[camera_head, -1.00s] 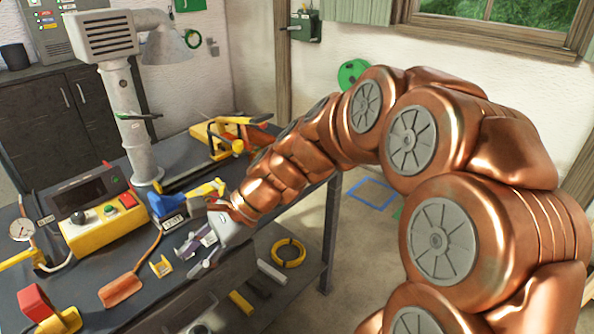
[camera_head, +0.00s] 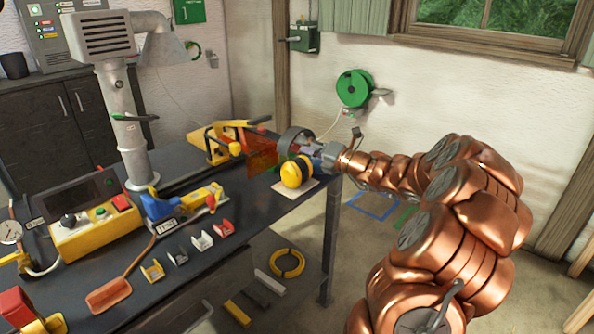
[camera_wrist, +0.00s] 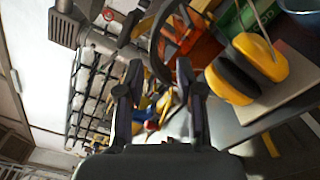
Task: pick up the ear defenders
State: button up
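The ear defenders stand on a pale board (camera_head: 308,191) at the right end of the dark workbench. They have yellow cups (camera_head: 297,172) and a dark headband (camera_head: 290,136) arching above. In the wrist view the yellow cups (camera_wrist: 262,57) are at upper right, and the headband (camera_wrist: 155,45) curves in front of the fingertips. My gripper (camera_head: 306,149) is at the bench's right end, close beside the ear defenders and partly hidden by them. In the wrist view my gripper (camera_wrist: 159,75) has its two fingers apart with nothing held. Whether a finger touches the headband I cannot tell.
Red and yellow tools (camera_head: 232,140) lie behind the ear defenders. A blue-and-yellow tool (camera_head: 180,203), several small clips (camera_head: 202,239) and a yellow control box (camera_head: 95,228) occupy the bench. A grey extractor column (camera_head: 130,125) stands further left. A green reel (camera_head: 354,88) hangs on the wall.

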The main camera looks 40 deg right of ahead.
aim_at(287, 137)
jog(key=shift+a+r+x, duration=0.1)
jog(key=shift+r+x, duration=0.05)
jog(key=shift+x, duration=1.6)
jog(key=shift+a+r+x, duration=0.1)
jog(key=shift+r+x, duration=0.05)
jog(key=shift+x, duration=1.6)
grip_shut()
